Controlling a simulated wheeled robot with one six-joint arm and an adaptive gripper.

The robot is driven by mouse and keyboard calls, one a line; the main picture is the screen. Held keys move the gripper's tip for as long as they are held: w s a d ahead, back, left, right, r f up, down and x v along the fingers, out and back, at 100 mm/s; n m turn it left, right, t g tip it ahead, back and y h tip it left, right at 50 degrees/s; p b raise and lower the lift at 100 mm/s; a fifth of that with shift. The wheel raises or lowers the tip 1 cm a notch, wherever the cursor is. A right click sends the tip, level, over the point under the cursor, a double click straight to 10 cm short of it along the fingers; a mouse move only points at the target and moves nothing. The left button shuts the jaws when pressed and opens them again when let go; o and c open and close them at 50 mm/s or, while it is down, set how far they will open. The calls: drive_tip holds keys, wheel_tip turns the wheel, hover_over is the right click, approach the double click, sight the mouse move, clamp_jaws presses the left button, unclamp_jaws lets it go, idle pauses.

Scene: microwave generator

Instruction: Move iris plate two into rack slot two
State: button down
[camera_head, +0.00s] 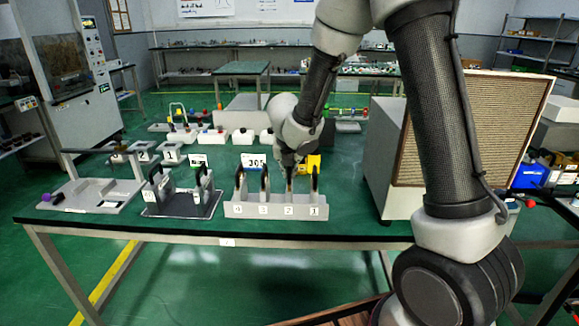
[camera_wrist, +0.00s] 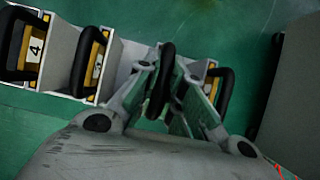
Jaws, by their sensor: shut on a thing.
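The pale rack (camera_head: 277,211) stands near the front edge of the green table, with slots labelled 4, 3, 2 and 1 from left to right. Plates with black loop handles stand in slots four, three and one. My gripper (camera_head: 289,168) is above slot two, shut on the black handle of iris plate two (camera_head: 290,183). The handle also shows between the fingers in the wrist view (camera_wrist: 160,82). The plate is upright and in line with slot two; its lower edge is hidden, so I cannot tell how deep it sits.
A dark-based stand (camera_head: 183,207) with upright plates is left of the rack, and a pale fixture (camera_head: 92,201) is farther left. A large grey box with a mesh panel (camera_head: 470,128) is close on the right. Several small devices line the back.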

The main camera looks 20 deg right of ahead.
drive_tip(key=shift+f, duration=0.8)
drive_tip(key=c, duration=1.5)
unclamp_jaws()
drive_tip(key=shift+o, duration=0.2)
